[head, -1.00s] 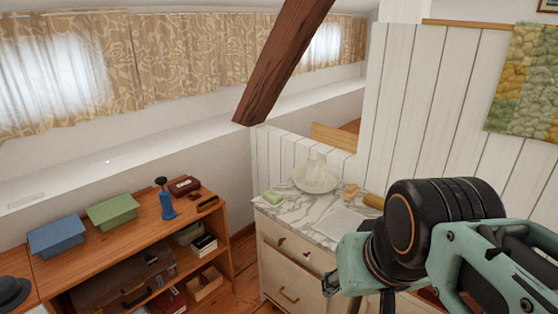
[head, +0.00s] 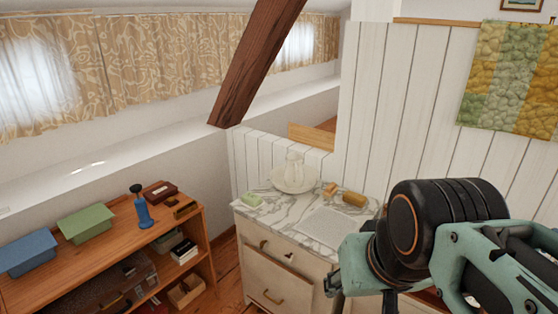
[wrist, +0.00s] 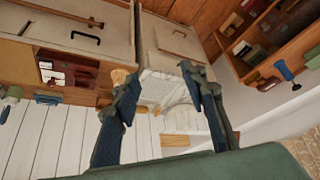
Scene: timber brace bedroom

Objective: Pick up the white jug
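The white jug (head: 294,166) stands upright in a shallow white basin (head: 296,187) at the back of the marble-topped washstand (head: 274,211) in the head view. In the wrist view the scene looks turned over, and pale shapes behind the fingers cannot be clearly told as the jug. My gripper (wrist: 161,78) is open and empty, its two dark fingers spread apart in the wrist view. In the head view my arm is at the lower right, in front of the washstand and well short of the jug; the fingertips are not clear there.
On the washstand are a green soap-like block (head: 252,199), a small tan block (head: 330,189), a yellowish roll (head: 354,199) and a pale cloth (head: 325,227). A wooden shelf unit (head: 100,260) stands left. A slanted timber brace (head: 255,65) hangs above the washstand's back left.

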